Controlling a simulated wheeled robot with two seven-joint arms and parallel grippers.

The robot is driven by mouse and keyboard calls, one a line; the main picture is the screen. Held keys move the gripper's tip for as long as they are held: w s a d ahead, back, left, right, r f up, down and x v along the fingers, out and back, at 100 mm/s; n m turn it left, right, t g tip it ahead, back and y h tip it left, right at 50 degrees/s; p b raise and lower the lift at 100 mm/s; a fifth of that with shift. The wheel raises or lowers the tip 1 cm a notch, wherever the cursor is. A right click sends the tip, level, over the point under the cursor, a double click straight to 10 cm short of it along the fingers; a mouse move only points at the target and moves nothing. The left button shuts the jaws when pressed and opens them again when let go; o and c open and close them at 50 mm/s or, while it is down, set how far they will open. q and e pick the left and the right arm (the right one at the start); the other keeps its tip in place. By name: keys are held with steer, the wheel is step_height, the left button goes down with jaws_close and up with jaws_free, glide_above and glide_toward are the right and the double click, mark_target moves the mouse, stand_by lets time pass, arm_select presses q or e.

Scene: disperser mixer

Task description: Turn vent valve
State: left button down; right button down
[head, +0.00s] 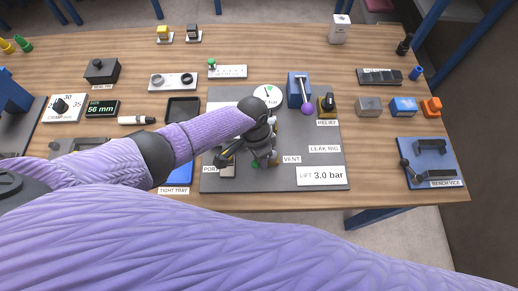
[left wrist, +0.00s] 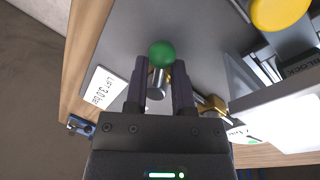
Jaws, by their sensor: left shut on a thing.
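My left gripper (head: 268,150) is over the grey leak rig board (head: 325,175), left of the VENT label (head: 291,159). In the head view my wrist and fingers hide most of the valve. In the left wrist view my left gripper (left wrist: 160,68) is shut on the vent valve (left wrist: 157,88), with a metal stem between the two fingers. A green ball (left wrist: 162,54) shows at the fingertips. How far the valve is turned cannot be told. My right gripper is not in view.
A round gauge (head: 267,94) stands behind my left gripper. A blue block with a purple-balled lever (head: 299,88) and the RELIEF valve (head: 327,104) stand to its right. The LIFT 3.0 bar sign (head: 321,175) is at the board's front right. A blue bench vice (head: 432,172) is farther right.

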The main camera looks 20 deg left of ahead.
arm_select(q)
steer(key=n+p, duration=0.1)
steer(key=n, duration=0.1)
steer(key=s+d+n+p, duration=0.1)
steer(key=shift+r+n+h+p, duration=0.15)
steer(key=shift+n+h+p, duration=0.15)
steer(key=shift+n, duration=0.1)
steer(key=shift+s+d+n+t+p, duration=0.1)
steer(key=shift+d+n+t+p, duration=0.15)
steer(key=shift+n+t+p, duration=0.45)
steer(key=n, duration=0.2)
steer(key=d+n+p, duration=0.1)
steer(key=shift+s+n, duration=0.15)
steer(key=shift+n, duration=0.25)
steer(key=shift+d+f+n+t+p, duration=0.15)
steer(key=shift+d+n+p, duration=0.15)
steer(key=shift+n, duration=0.5)
steer(key=shift+d+f+n+t+p, duration=0.15)
steer(key=shift+d+n+p, duration=0.1)
steer(key=shift+n, duration=0.55)
steer(key=c, duration=0.9)
jaws_free()
steer(key=o, duration=0.4)
steer(key=shift+s+r, duration=0.1)
